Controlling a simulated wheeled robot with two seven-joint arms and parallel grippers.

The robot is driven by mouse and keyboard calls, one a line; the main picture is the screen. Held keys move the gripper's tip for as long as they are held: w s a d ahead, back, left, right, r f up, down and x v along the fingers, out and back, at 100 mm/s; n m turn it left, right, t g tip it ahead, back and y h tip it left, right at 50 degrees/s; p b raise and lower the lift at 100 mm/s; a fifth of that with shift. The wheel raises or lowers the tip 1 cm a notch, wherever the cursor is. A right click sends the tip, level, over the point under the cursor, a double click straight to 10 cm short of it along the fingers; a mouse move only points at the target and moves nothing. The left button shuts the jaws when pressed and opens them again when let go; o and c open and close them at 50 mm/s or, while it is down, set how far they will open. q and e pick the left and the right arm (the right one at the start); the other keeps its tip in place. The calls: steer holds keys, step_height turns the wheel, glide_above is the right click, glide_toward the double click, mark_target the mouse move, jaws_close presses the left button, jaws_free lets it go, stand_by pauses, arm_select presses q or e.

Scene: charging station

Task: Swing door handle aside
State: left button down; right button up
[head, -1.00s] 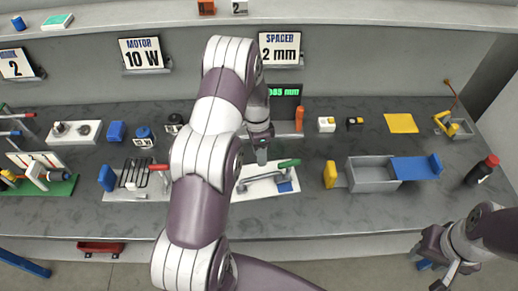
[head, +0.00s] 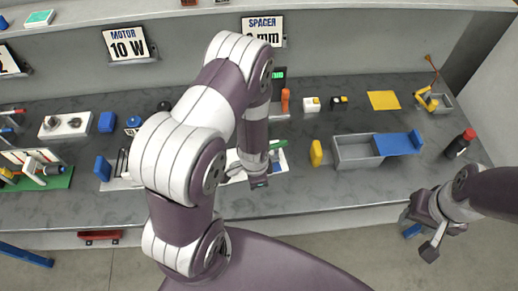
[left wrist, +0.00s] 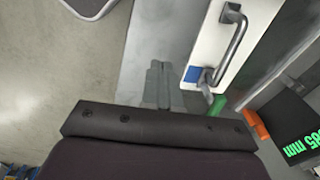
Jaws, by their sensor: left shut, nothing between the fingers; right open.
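The door handle unit is a white panel (left wrist: 208,42) with a fixed grey bar handle (left wrist: 236,38), a blue square (left wrist: 193,74) and a lever with a green grip (left wrist: 217,107), all in the left wrist view. In the head view my left arm hides most of the panel; the green grip (head: 278,145) shows just right of the arm. My left gripper (head: 258,182) is shut and empty, over the worktop by the panel's front edge. Its fingertips (left wrist: 157,68) appear beside the panel, apart from the grip. My right gripper (head: 423,238) is open and empty off the worktop's front right.
An orange upright piece (head: 285,101) stands behind the panel. The worktop's front strip (head: 320,195) is clear.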

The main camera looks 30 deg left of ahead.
arm_select(q)
steer(key=w+a+f+t, duration=0.1)
steer(key=w+f+t, duration=0.1)
steer(key=w, duration=0.1)
steer(key=w+a+f+n+t+p, duration=0.1)
steer(key=w+f+t, duration=0.1)
steer(key=w+f, duration=0.1)
steer(key=w+a+f+n+t+p, duration=0.1)
steer(key=w+f, duration=0.1)
steer(key=w, duration=0.2)
steer(key=shift+a+f+t+y, duration=0.2)
steer(key=shift+f+t+y, duration=0.1)
steer(key=shift+t, duration=0.1)
steer(key=shift+w+a+f, duration=0.1)
steer(key=shift+w+a, duration=0.1)
steer(key=shift+a, duration=0.1)
arm_select(e)
step_height(320, 180, up, 3)
steer(key=shift+a+f, duration=0.15)
arm_select(q)
steer(key=shift+w+f, duration=0.1)
arm_select(e)
steer(key=shift+f, duration=0.1)
